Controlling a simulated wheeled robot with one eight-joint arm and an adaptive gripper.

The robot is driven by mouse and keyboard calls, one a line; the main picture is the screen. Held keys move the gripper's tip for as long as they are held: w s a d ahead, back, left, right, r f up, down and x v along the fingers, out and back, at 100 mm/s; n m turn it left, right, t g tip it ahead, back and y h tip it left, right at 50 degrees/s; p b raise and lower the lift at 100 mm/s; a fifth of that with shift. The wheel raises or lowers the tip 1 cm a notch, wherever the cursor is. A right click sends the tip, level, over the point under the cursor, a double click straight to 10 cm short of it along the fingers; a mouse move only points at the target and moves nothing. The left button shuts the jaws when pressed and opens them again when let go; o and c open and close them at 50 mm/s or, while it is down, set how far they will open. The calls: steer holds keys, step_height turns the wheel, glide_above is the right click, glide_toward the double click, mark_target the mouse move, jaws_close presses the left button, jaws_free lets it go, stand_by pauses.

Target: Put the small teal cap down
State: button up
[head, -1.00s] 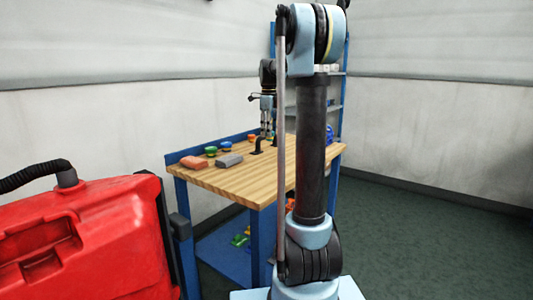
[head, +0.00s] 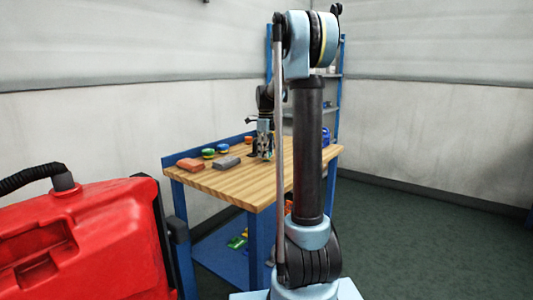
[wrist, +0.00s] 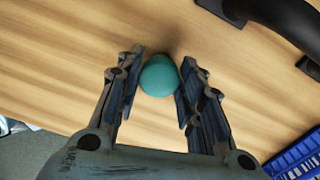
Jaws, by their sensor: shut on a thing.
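In the wrist view the small teal cap (wrist: 159,77) is a round, smooth piece between the two fingertips of my gripper (wrist: 162,60), above the wooden tabletop. My gripper is shut on it. A dark shadow lies close beside the cap; I cannot tell whether it touches the wood. In the head view my gripper (head: 264,152) is low over the workbench (head: 225,188), and the cap cannot be made out there.
A black handle (wrist: 285,22) is fixed to the bench near my gripper. A blue bin (wrist: 297,160) shows at the lower right. A red tank (head: 90,240) stands at the front left.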

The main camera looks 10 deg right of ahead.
steer(key=shift+f, duration=0.1)
steer(key=o, duration=0.9)
steer(key=shift+c, duration=0.2)
step_height(320, 180, up, 12)
